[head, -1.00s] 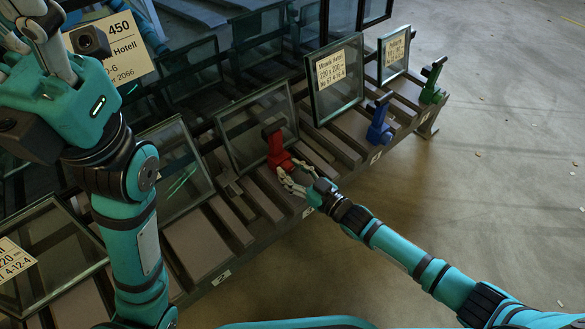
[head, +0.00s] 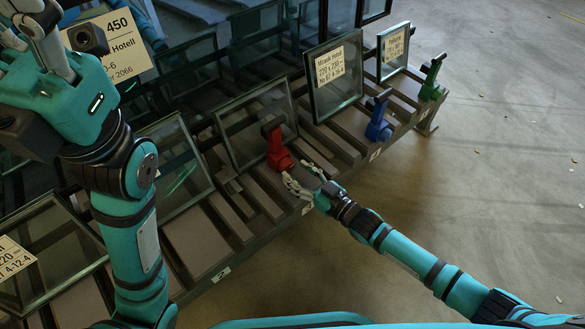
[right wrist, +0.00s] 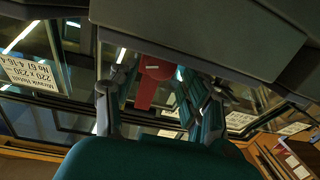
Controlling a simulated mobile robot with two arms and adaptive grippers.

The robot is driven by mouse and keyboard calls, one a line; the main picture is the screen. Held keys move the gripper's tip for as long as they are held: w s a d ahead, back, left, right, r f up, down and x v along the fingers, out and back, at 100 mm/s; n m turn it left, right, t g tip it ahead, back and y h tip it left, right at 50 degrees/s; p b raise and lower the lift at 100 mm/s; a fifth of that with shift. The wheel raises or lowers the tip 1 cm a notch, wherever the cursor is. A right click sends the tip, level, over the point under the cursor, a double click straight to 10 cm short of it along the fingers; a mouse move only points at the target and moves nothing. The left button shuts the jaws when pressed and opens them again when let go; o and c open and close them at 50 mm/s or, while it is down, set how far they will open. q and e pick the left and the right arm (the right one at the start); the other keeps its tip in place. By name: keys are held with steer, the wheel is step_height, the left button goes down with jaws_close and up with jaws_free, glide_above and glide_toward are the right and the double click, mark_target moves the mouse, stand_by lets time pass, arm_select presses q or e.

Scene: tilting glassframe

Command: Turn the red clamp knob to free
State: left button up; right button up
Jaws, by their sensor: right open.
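The red clamp (head: 278,150) stands on the front rail of the rack, at the lower right corner of a glass frame (head: 256,122). Its upper part leans up and to the left. My right gripper (head: 300,174) is open and empty just in front of and below the red clamp, apart from it. In the right wrist view the red clamp (right wrist: 147,88) shows between the spread fingers, beyond them, with its top partly hidden by a dark bar. My left gripper (head: 38,22) is at the upper left, partly cut off, and its jaws cannot be made out.
A blue clamp (head: 379,122) and a green clamp (head: 432,80) stand farther right along the rack, beside labelled glass panes (head: 334,82). Dark slats of the rack (head: 200,247) run across the left.

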steer(key=v, duration=0.9)
steer(key=shift+d, duration=0.1)
